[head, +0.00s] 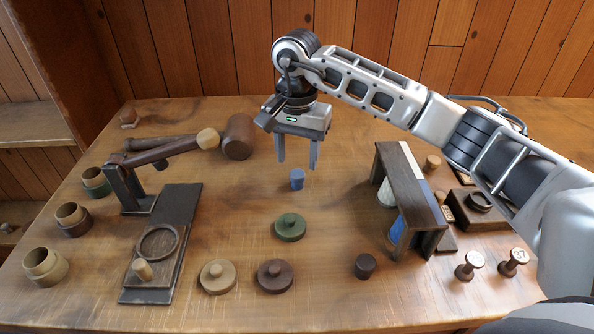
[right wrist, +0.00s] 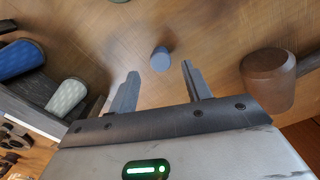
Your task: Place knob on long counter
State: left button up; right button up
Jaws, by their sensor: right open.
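A small blue piece (head: 297,180), which looks like the knob, stands on the wooden counter (head: 340,290). It also shows in the right wrist view as a blue cylinder (right wrist: 160,59), beyond and between the fingertips. My right gripper (head: 297,166) points down just above the blue piece, with its jaws apart and nothing between them; its two fingers also show in the right wrist view (right wrist: 160,72). I cannot tell the exact gap between the fingertips and the piece. My left gripper is not in view.
A lever press (head: 130,190) and mallet (head: 238,137) stand left. Green (head: 289,226), tan (head: 217,276) and dark (head: 274,275) knobbed discs lie in front, with a dark cylinder (head: 365,265). A dark wooden stand (head: 408,195) is right. Bare counter surrounds the blue piece.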

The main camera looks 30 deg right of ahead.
aim_at(297, 174)
notch_tip(297, 174, up, 7)
jog(key=shift+f, duration=0.15)
dwell(0.5)
